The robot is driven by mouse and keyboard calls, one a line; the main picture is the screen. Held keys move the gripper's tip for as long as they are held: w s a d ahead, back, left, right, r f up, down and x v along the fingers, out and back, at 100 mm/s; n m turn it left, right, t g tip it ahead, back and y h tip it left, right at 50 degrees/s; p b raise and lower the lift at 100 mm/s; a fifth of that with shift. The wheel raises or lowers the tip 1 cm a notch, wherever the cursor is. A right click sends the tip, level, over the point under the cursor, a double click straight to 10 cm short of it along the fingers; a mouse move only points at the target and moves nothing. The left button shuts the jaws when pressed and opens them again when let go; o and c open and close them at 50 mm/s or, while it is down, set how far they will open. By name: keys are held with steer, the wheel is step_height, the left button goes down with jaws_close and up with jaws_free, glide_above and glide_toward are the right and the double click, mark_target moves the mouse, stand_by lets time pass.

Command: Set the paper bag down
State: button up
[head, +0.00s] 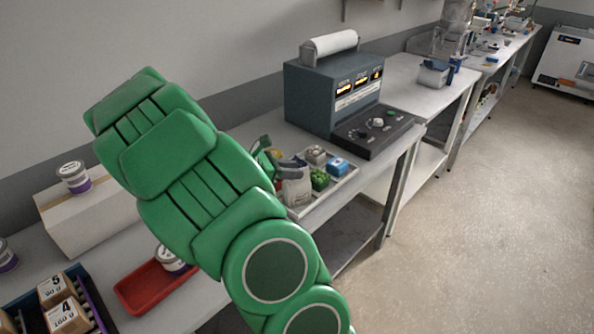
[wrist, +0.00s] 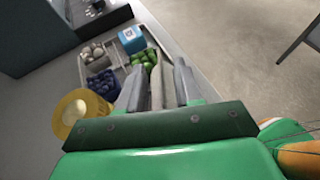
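The paper bag (head: 297,192) is pale grey-beige and hangs upright below my gripper (head: 289,165) in the head view. In the wrist view the bag (wrist: 158,82) is a narrow strip between the two grey fingers of my gripper (wrist: 160,88), which are closed on its top. The bag is at the light tray (head: 335,192); I cannot tell whether its bottom touches. My green arm hides part of the tray and bench in the head view.
A dark machine (head: 333,93) is behind; the bench edge is in front.

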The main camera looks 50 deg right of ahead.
steer(key=v, duration=0.9)
steer(key=shift+w+a, duration=0.15)
steer(key=shift+a, duration=0.1)
steer(key=shift+r, duration=0.15)
steer(key=s+a+r+m+t+y, duration=0.2)
steer(key=a+r+m+t+y, duration=0.2)
steer(key=a+r+m, duration=0.5)
steer(key=s+a+r+m+t+y, duration=0.1)
steer(key=a+r+m+t+y, duration=0.5)
steer(key=a, duration=0.6)
steer(key=s+a+f+g, duration=0.2)
steer(key=s+f, duration=0.1)
steer(key=s, duration=0.5)
steer(key=s+a+f+n+g+y, duration=0.1)
steer(key=s+a+f+g, duration=0.1)
steer(key=s, duration=0.6)
steer(key=s+a+f+g+y, duration=0.1)
steer(key=s+a+f+g, duration=0.1)
steer(key=s+f, duration=0.3)
steer(key=s+a, duration=0.1)
steer(key=s, duration=0.2)
steer(key=shift+a+f+g, duration=0.15)
steer(key=shift+f+g, duration=0.15)
